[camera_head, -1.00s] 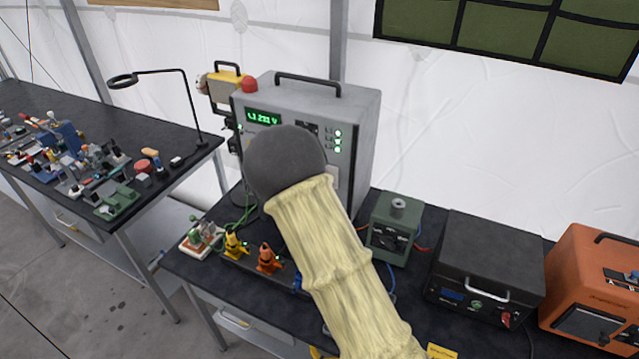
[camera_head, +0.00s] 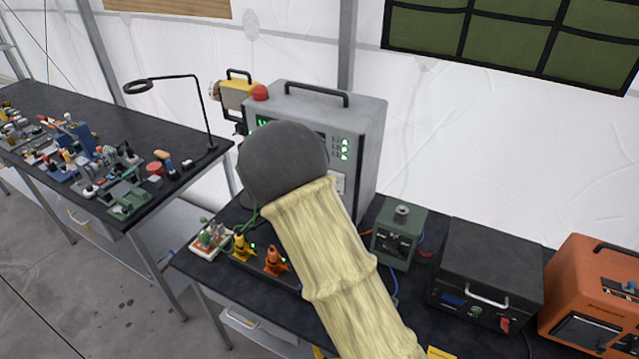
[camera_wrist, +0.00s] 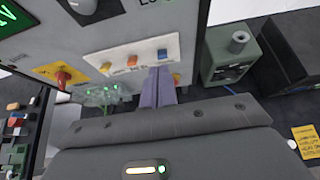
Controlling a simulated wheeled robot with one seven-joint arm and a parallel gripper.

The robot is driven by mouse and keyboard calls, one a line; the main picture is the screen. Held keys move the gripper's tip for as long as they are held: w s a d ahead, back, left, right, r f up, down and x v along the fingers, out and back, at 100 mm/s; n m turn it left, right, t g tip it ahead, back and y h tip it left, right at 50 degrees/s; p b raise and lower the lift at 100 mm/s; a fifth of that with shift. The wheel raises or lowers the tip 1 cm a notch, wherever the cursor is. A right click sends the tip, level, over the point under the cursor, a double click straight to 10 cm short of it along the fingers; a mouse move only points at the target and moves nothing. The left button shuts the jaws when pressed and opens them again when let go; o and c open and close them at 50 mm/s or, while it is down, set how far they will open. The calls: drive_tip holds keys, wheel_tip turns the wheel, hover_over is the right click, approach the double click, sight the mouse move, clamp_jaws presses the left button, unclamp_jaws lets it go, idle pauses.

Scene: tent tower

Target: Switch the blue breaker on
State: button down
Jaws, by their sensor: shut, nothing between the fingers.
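The blue breaker (camera_wrist: 162,54) sits at the right end of a white strip (camera_wrist: 117,54) on the front of the grey cabinet (camera_head: 362,130), in the wrist view. A yellow-orange breaker (camera_wrist: 106,66) and an orange breaker (camera_wrist: 132,61) stand to its left. My gripper (camera_wrist: 160,70) is shut and empty, its purple fingertips just below the blue breaker. I cannot tell whether they touch it, or which way its lever is set. In the head view my arm hides the gripper and the breakers.
A red knob on a yellow plate (camera_wrist: 60,78) is left of the strip. On the dark bench, a green box (camera_head: 398,233), a black case (camera_head: 485,270) and an orange case (camera_head: 590,290) stand to the right. Small yellow (camera_head: 242,247) and orange (camera_head: 275,260) items stand in front of the cabinet.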

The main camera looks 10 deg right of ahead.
drive_tip(key=p+v, duration=0.1)
drive_tip(key=v, duration=0.2)
drive_tip(key=shift+d+r, duration=0.1)
drive_tip(key=shift+d, duration=0.05)
drive_tip(key=shift+w, duration=0.1)
